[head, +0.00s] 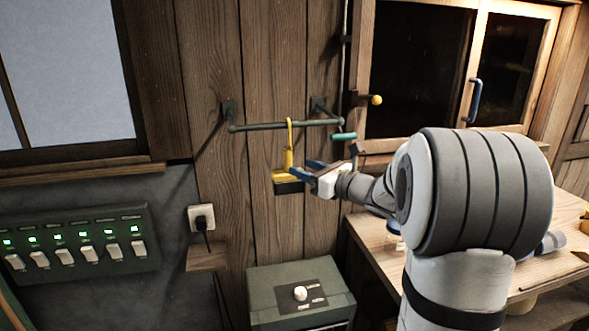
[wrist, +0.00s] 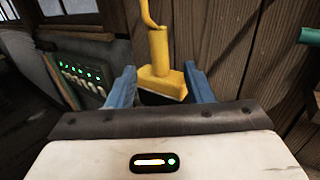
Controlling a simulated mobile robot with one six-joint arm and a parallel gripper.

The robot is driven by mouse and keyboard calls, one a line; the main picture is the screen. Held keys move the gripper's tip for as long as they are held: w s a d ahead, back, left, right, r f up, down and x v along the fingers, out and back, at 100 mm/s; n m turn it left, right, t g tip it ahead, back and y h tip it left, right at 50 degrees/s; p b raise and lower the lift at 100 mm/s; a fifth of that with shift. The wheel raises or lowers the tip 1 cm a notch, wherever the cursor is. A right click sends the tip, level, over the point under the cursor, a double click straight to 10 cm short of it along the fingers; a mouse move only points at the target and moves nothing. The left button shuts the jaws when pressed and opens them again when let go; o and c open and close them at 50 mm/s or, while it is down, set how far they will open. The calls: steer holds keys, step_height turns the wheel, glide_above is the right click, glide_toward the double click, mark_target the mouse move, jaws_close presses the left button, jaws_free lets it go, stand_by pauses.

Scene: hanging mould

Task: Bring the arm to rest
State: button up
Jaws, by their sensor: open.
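A yellow mould (head: 288,159) with an upright handle and a flat block-like foot hangs by its hook from a dark green bar (head: 270,126) on the plank wall. It also shows in the wrist view (wrist: 159,50), where its hook runs out of the top edge. My gripper (head: 298,168) is beside the mould, to its right in the head view. In the wrist view my gripper (wrist: 159,70) has its two blue fingers apart, with the mould's foot showing between and beyond them. I cannot tell whether either finger touches it.
A grey-green box with a white knob (head: 300,293) stands below. A switch panel (head: 75,245) with green lights is at left, and a plugged socket (head: 202,218) sits on the wall. A wooden bench (head: 365,237) is at right, under a cabinet with a blue handle (head: 474,100).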

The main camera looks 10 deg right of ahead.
steer(key=s+a+f+n+g+h, duration=0.1)
steer(key=s+a+f+n+g, duration=0.4)
steer(key=s+n, duration=0.4)
steer(key=s+a+f+n+g+h, duration=0.1)
steer(key=s+a+f+n+g, duration=0.2)
steer(key=s+a+n+g, duration=0.5)
steer(key=s+d+f+n+h, duration=0.3)
steer(key=s+n, duration=0.3)
steer(key=s, duration=0.2)
steer(key=s+d+f+n+t+h, duration=0.1)
steer(key=s+d+f+n+h, duration=0.2)
steer(key=s+d+n+h, duration=0.2)
steer(key=s+n, duration=0.1)
steer(key=s, duration=0.2)
steer(key=shift+c, duration=0.4)
